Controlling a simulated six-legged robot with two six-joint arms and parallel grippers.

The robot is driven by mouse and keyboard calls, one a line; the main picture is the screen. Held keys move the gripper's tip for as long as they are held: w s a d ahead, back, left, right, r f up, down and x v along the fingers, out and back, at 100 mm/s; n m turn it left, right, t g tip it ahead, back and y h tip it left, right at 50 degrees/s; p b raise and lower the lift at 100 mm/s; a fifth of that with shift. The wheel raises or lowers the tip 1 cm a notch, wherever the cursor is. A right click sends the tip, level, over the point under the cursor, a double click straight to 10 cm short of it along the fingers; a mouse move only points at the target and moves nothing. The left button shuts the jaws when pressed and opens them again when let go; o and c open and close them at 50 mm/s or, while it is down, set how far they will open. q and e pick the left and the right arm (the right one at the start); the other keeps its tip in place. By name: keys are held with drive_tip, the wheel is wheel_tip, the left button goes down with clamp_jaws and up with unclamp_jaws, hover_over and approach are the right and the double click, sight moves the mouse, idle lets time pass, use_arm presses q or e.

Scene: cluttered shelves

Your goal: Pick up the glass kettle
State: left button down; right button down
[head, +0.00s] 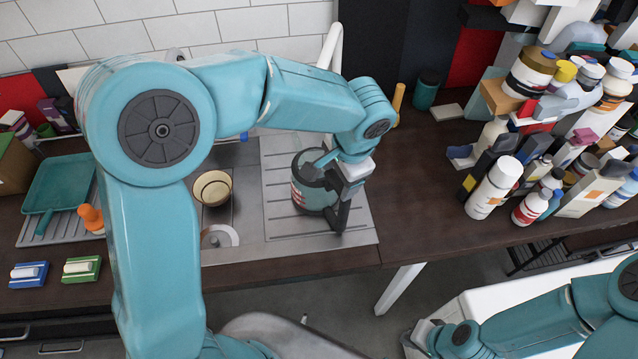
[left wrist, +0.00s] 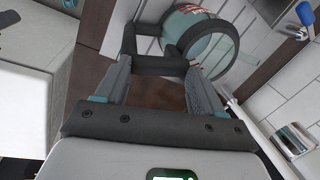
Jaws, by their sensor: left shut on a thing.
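The glass kettle (head: 312,185) has a clear, greenish body with a dark rim and red and white marks on its side. It stands upright on the ribbed metal drainboard of the sink. My left gripper (head: 343,192) is at its right side, shut on the kettle at its handle side.
A beige cup (head: 212,188) stands in the sink left of the kettle. A teal pan (head: 58,185) lies on a rack at the far left. Many bottles (head: 494,188) crowd the right side. The dark counter (head: 420,190) between kettle and bottles is clear.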

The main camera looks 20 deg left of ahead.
sight(339, 190)
use_arm(q)
drive_tip(key=f, duration=0.1)
drive_tip(key=s+f, duration=0.1)
drive_tip(key=f, duration=0.1)
drive_tip(key=shift+s+d+f+g, duration=0.15)
drive_tip(key=shift+s+d+g, duration=0.1)
drive_tip(key=shift+s+g, duration=0.15)
drive_tip(key=shift+w, duration=0.1)
drive_tip(key=shift+w+a+r, duration=0.25)
drive_tip(key=shift+r, duration=0.05)
drive_tip(key=shift+w+r, duration=0.25)
drive_tip(key=shift+r, duration=0.45)
wheel_tip(339, 190, up, 6)
drive_tip(key=shift+w+a+f, duration=0.1)
drive_tip(key=shift+f, duration=0.05)
drive_tip(key=shift+d+r, duration=0.2)
drive_tip(key=shift+r, duration=0.35)
drive_tip(key=shift+w+a+r, duration=0.15)
drive_tip(key=shift+a+r, duration=0.05)
drive_tip(key=shift+r, duration=0.1)
drive_tip(key=shift+d+r, duration=0.15)
drive_tip(key=shift+r, duration=0.2)
